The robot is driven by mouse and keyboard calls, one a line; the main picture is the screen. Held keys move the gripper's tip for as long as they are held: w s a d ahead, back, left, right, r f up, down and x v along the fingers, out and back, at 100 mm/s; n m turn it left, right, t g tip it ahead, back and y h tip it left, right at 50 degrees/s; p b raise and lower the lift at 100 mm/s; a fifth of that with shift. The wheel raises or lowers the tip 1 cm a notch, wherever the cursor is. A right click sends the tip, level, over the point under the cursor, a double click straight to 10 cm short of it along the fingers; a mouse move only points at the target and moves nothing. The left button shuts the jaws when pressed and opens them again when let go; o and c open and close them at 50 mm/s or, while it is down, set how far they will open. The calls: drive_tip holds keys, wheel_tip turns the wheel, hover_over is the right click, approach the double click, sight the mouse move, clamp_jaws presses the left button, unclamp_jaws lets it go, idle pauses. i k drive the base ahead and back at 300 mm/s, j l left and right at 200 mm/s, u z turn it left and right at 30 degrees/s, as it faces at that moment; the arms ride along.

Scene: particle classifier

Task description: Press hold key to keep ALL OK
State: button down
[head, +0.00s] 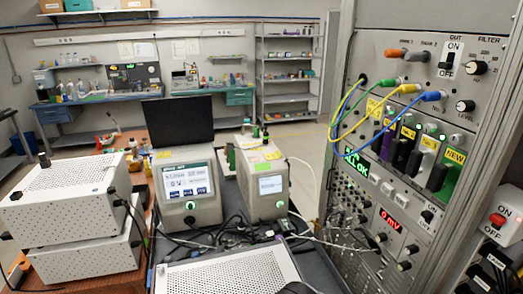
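A tall grey instrument rack (425,100) fills the right of the head view. A small dark display (357,160) on it shows green text that seems to read ALL OK. A row of small pale keys (387,188) sits just right of and below the display. Their labels are too small to read, so I cannot tell which is the hold key. My gripper is not in view.
Yellow, green and blue cables (375,103) loop in front of the rack above the display. A red 0 mV readout (390,221) is below. A red ON/OFF switch (497,219) is at far right. Benchtop instruments (187,190) and a white perforated box (230,275) stand left of the rack.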

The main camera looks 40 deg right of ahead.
sight(388, 190)
drive_tip(key=z, duration=2.2)
